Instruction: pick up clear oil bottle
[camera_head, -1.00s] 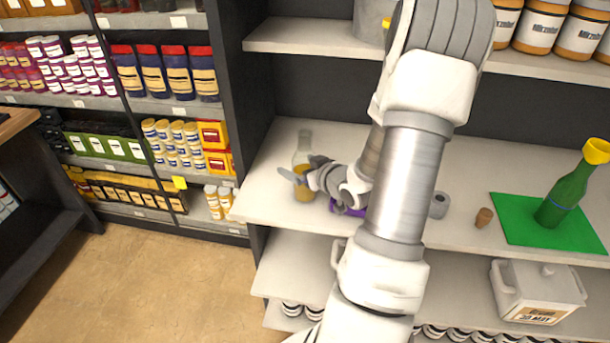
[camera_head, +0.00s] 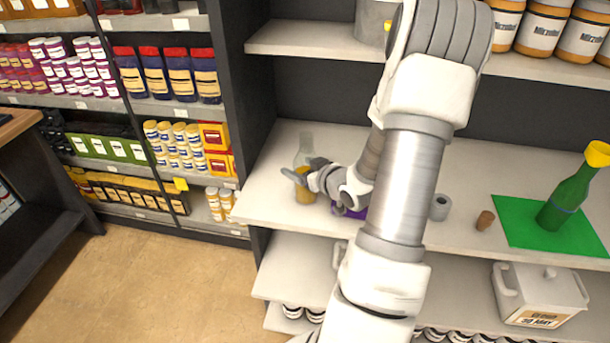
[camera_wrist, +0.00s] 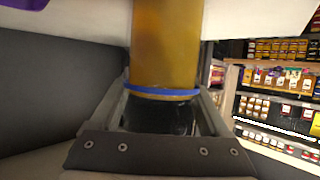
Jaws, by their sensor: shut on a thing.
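The clear oil bottle (camera_head: 304,150) stands upright at the left end of the middle shelf, with a clear upper part and amber oil in its lower part. My gripper (camera_head: 298,180) reaches it from the right and is shut around it; one finger crosses in front of the bottle in the head view. In the wrist view the bottle's amber body (camera_wrist: 165,45) with a blue band sits between my two fingers (camera_wrist: 163,100). I cannot tell whether its base touches the shelf.
A purple item (camera_head: 352,212) lies partly hidden behind my arm. A grey ring (camera_head: 440,207), a cork (camera_head: 485,220) and a green bottle (camera_head: 566,195) on a green mat (camera_head: 510,208) stand to the right. The shelf (camera_head: 265,195) is bare on the left.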

